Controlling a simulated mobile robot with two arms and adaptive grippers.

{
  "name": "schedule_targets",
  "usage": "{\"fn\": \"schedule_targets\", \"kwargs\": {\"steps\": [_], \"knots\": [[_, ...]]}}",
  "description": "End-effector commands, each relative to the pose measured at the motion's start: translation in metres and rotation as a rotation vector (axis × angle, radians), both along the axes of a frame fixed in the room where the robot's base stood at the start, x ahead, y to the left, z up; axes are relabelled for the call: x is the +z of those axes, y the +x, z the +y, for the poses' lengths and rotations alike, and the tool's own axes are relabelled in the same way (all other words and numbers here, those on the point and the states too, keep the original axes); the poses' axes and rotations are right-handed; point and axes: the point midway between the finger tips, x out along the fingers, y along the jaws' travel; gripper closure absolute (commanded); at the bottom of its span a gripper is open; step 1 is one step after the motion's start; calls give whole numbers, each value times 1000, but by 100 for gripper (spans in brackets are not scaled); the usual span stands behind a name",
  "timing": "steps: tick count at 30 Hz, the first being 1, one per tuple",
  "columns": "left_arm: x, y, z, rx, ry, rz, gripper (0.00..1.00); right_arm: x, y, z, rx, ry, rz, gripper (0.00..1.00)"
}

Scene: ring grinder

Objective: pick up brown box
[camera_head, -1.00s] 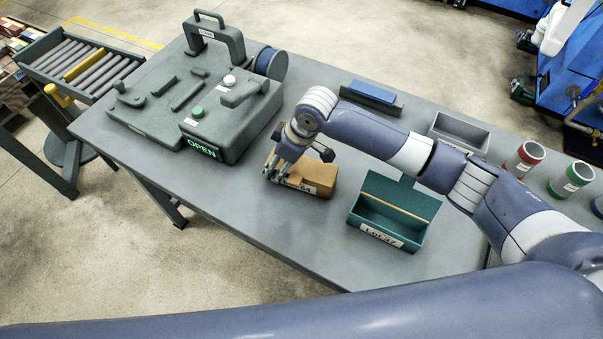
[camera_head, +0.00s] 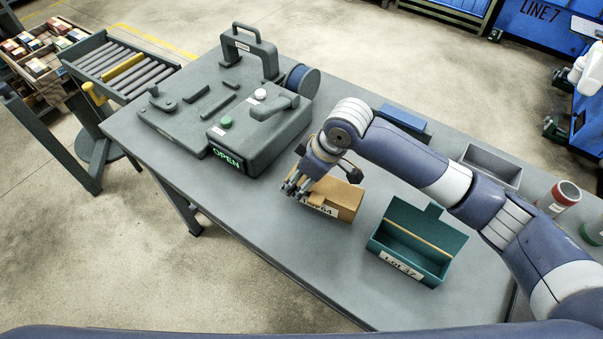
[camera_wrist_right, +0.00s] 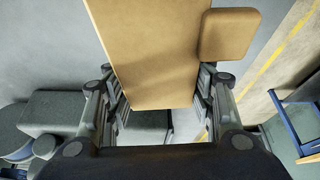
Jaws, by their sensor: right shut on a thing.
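The brown box (camera_head: 335,197) has a white label ending in "64" and is on or just above the grey table, left of the teal bin. I cannot tell whether its underside touches the table. My right gripper (camera_head: 297,186) reaches over its left end and covers part of it. In the right wrist view the brown box (camera_wrist_right: 155,50) lies between the two fingers of my right gripper (camera_wrist_right: 160,105), which are shut on it. My left gripper is not in view.
A teal bin (camera_head: 379,244) labelled "LOT 37" stands right of the box. A grey machine (camera_head: 262,150) with an "OPEN" display stands to the left. A blue block (camera_head: 402,117), a grey tray (camera_head: 515,170) and cups (camera_head: 558,200) stand along the far side. The table front is clear.

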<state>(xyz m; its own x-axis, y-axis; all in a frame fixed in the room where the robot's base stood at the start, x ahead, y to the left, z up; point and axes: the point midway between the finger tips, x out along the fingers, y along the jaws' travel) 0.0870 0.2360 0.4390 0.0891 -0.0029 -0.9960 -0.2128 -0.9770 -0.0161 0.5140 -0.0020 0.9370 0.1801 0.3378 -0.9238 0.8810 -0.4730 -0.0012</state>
Motion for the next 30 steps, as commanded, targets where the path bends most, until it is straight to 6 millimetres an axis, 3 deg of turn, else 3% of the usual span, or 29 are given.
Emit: {"fn": "schedule_targets", "kwargs": {"steps": [12,16,22,30], "knots": [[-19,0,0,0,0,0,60,7,-91,12,5,1,-2,80],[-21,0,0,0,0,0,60,10,-113,15,3,2,-1,80],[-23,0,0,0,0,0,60,13,-131,17,1,2,-1,80],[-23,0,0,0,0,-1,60,14,-132,13,-18,-1,-2,80]]}}
